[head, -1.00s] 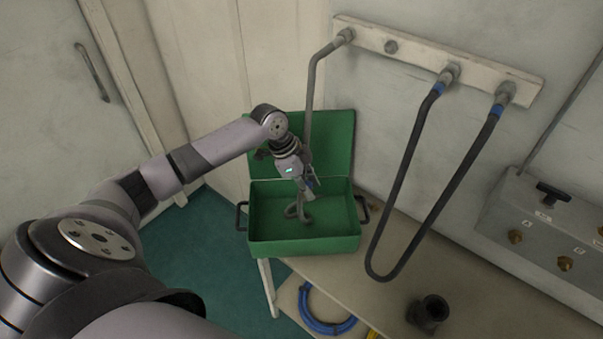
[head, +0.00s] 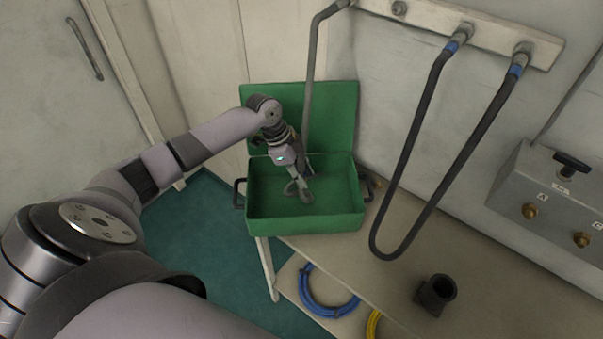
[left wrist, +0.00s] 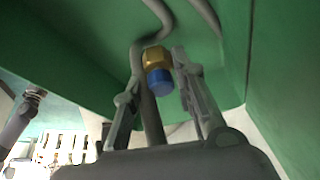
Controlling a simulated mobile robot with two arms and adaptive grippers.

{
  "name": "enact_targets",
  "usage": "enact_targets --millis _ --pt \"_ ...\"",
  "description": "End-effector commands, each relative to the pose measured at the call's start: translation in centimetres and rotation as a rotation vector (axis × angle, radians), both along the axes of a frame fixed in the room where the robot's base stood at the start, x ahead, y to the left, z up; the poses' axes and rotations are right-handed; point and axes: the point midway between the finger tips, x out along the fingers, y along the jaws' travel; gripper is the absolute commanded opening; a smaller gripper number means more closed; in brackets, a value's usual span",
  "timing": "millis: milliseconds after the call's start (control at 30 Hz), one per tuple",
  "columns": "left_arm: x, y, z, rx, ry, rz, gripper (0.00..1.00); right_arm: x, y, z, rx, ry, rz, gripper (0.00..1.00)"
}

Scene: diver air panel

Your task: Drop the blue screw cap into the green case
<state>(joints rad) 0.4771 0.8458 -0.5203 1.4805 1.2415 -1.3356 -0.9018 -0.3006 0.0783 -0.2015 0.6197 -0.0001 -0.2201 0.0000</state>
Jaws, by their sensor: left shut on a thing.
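The green case (head: 305,224) stands open on the bench, its lid raised at the back. My left gripper (head: 303,190) reaches into it from the left, pointing down. In the left wrist view, the blue screw cap (left wrist: 159,79) sits between the fingertips of my left gripper (left wrist: 160,72), with a brass piece (left wrist: 155,58) against it. The fingers look shut on the blue cap. I cannot make out the cap in the head view. The grey hose (head: 313,90) hangs from the wall rail into the case, close by the gripper. My right gripper is not in view.
A dark hose loop (head: 412,200) hangs to the right of the case. A black holder (head: 436,293) stands on the bench (head: 480,270). A valve panel (head: 545,205) is at the right. A blue coiled hose (head: 322,303) lies on the lower shelf.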

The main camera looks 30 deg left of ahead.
Motion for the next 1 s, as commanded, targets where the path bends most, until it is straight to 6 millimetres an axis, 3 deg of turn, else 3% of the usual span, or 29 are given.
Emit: enact_targets --millis 167,200,500,833,1000 --pt "0.0 0.0 0.2 0.000 -0.001 0.000 0.00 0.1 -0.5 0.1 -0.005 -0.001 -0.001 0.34" --pt "0.0 0.0 0.2 0.000 -0.001 0.000 0.28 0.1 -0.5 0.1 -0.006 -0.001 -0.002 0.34" --pt "0.0 0.0 0.1 0.000 -0.001 0.000 0.48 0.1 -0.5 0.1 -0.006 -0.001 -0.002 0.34" --pt "0.0 0.1 0.2 0.000 -0.001 0.000 0.48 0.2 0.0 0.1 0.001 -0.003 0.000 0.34" --pt "-0.2 0.8 2.0 0.003 -0.003 0.001 0.48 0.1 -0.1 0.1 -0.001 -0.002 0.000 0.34"
